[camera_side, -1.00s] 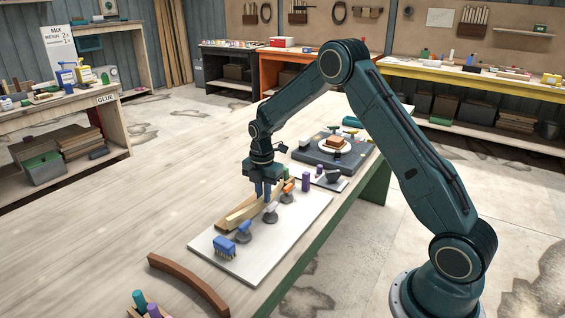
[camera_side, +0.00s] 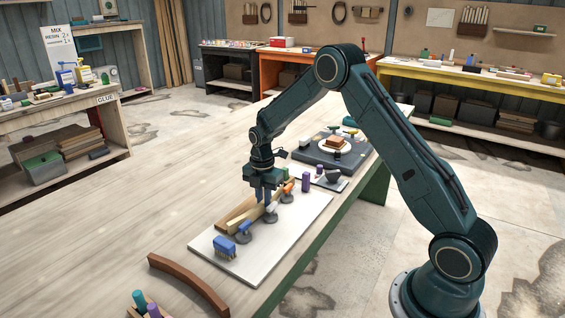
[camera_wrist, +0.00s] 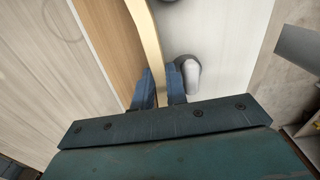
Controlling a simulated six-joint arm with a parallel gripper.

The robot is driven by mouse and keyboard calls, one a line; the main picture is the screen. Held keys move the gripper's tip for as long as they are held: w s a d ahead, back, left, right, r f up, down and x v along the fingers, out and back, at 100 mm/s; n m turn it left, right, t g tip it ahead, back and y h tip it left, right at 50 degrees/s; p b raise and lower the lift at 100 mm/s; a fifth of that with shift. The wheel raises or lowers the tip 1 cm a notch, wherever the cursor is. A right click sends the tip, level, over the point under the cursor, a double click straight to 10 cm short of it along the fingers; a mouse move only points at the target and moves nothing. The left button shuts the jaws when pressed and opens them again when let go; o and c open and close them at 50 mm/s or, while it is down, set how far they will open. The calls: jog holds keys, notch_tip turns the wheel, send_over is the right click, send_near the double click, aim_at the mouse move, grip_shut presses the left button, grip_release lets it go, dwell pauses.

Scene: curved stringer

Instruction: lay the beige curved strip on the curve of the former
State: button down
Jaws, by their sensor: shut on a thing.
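The beige curved strip (camera_side: 244,219) is held on edge between the blue fingers of my gripper (camera_side: 266,203), low over the white board (camera_side: 225,262). The tan former (camera_side: 233,214) lies on that board, just left of the strip. In the wrist view the fingers (camera_wrist: 160,74) pinch the strip (camera_wrist: 150,38), which runs along the right edge of the former (camera_wrist: 112,30). I cannot tell whether the strip touches the former's curve along its length. The fingers hide part of both.
Clamps stand close on the strip's right: a blue-handled one (camera_side: 243,229), a grey-white one (camera_side: 270,213) and an orange one (camera_side: 288,189). A blue brush-like block (camera_side: 224,246) sits at the near end. A brown curved piece (camera_side: 188,283) lies in front. The table's left is clear.

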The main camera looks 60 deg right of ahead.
aim_at(263, 201)
jog(key=shift+f, duration=0.2)
jog(key=c, duration=1.3)
grip_release()
jog(key=shift+s, duration=0.1)
jog(key=shift+f, duration=0.1)
jog(key=r, duration=1.4)
jog(key=shift+w, duration=0.2)
